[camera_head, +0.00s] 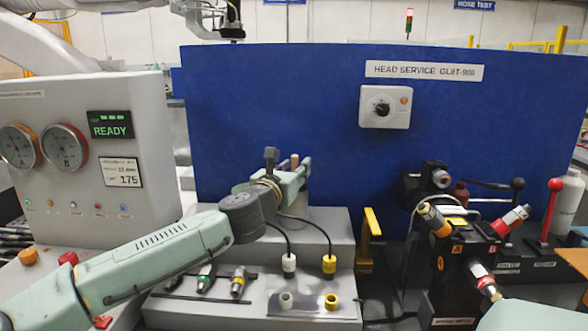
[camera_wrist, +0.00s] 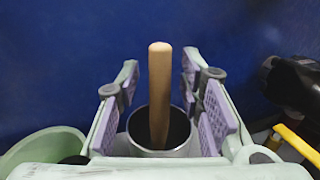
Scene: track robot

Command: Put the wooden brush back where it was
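The wooden brush shows as a plain round wooden handle (camera_wrist: 160,95) standing nearly upright in a grey cup (camera_wrist: 178,148) in the wrist view. Its lower end is hidden inside the cup. My gripper (camera_wrist: 160,78) is open, with one lilac-padded finger on each side of the handle and a visible gap on both sides. The pads are also to the left and right of the cup.
A blue panel (camera_head: 290,100) rises close behind. A yellow handle (camera_head: 371,225) stands right of the grey step (camera_head: 335,220). Black cables with white (camera_head: 289,264) and yellow (camera_head: 329,265) plugs hang in front. A black valve block (camera_head: 465,270) with hoses is at right, a gauge cabinet (camera_head: 140,100) at left.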

